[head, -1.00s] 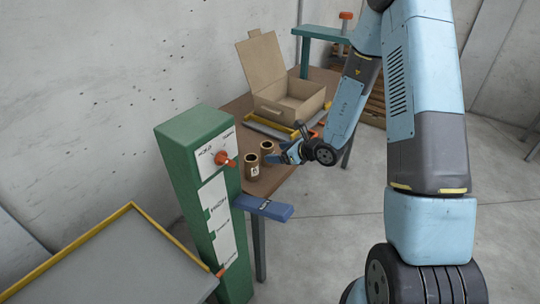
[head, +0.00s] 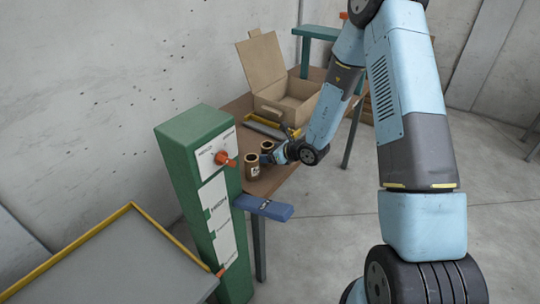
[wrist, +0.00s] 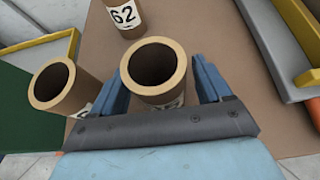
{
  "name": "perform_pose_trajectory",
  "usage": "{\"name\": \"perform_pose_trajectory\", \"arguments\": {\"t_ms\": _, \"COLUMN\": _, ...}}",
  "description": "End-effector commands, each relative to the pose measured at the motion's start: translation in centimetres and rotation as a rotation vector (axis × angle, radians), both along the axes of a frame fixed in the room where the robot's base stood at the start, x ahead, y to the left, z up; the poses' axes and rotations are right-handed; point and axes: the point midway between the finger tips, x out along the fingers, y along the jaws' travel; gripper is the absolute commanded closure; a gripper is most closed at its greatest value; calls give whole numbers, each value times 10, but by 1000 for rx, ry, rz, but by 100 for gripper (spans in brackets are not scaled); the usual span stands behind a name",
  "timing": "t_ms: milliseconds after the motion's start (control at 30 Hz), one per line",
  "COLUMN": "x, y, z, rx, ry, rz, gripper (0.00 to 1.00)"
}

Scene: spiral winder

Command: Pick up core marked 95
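Two brown cardboard cores stand on the table in the head view, a near one (head: 252,168) and a far one (head: 266,148). My gripper (head: 268,158) is low beside the far core. In the wrist view, one core (wrist: 153,92) stands upright between the blue fingers of my gripper (wrist: 162,88). The fingers are apart, with a small gap showing at the right side. This core's label is mostly hidden by the gripper, so its number is unreadable. A second core (wrist: 62,92) is just left, its label mostly cut off. A third core (wrist: 124,16), marked 62, is farther off.
An open cardboard box (head: 290,100) and a yellow-edged tray (head: 262,128) lie behind the cores on the brown table (head: 285,178). A green labelled post (head: 200,160) with an orange knob and a blue arm (head: 264,207) stand in front.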

Motion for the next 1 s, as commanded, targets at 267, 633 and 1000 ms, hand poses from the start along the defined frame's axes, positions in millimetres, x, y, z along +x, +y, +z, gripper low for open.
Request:
{"name": "perform_pose_trajectory", "arguments": {"t_ms": 267, "x": 0, "y": 0, "z": 0, "rx": 0, "ry": 0, "rz": 0, "gripper": 50}}
{"name": "perform_pose_trajectory", "arguments": {"t_ms": 633, "x": 0, "y": -1, "z": 0, "rx": 0, "ry": 0, "rz": 0, "gripper": 73}}
{"name": "perform_pose_trajectory", "arguments": {"t_ms": 1000, "x": 0, "y": 0, "z": 19, "rx": 1, "ry": -4, "rz": 1, "gripper": 73}}
